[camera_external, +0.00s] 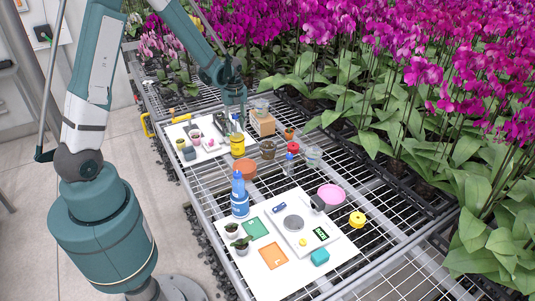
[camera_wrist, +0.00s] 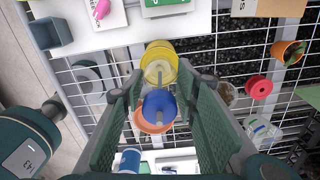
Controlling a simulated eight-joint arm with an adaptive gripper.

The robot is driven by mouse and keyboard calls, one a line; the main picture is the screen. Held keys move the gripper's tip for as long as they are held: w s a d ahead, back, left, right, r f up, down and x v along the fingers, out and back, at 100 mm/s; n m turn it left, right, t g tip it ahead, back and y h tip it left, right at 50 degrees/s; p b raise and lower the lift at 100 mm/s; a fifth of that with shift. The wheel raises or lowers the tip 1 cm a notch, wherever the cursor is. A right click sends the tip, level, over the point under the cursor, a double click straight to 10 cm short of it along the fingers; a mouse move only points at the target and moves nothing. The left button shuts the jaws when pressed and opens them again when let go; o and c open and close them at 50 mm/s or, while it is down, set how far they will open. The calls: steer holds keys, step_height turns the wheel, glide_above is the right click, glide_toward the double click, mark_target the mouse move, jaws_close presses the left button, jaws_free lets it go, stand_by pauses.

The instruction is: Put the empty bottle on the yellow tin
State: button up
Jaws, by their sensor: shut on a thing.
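My gripper (camera_wrist: 158,103) is shut on the bottle, whose round blue top (camera_wrist: 158,106) shows between the green finger pads in the wrist view. In the external view my gripper (camera_external: 233,98) points down above the yellow tin (camera_external: 237,151); the held bottle is small and mostly hidden there. The yellow tin (camera_wrist: 158,57) stands upright on the wire bench, just beyond the bottle's blue top in the wrist view. I cannot tell whether the bottle touches the tin.
A terracotta saucer (camera_external: 244,168) lies close to the tin. A brown pot (camera_external: 268,150), a red spool (camera_external: 293,148) and a wooden block (camera_external: 262,124) stand to its right. A tall blue bottle (camera_external: 239,197) stands by the white board (camera_external: 262,279) in front. Orchids fill the back.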

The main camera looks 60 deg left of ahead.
mark_target(235, 115)
steer(key=shift+f, duration=0.4)
steer(key=shift+f, duration=0.2)
steer(key=o, duration=0.8)
steer(key=shift+r, duration=0.2)
steer(key=shift+r, duration=6)
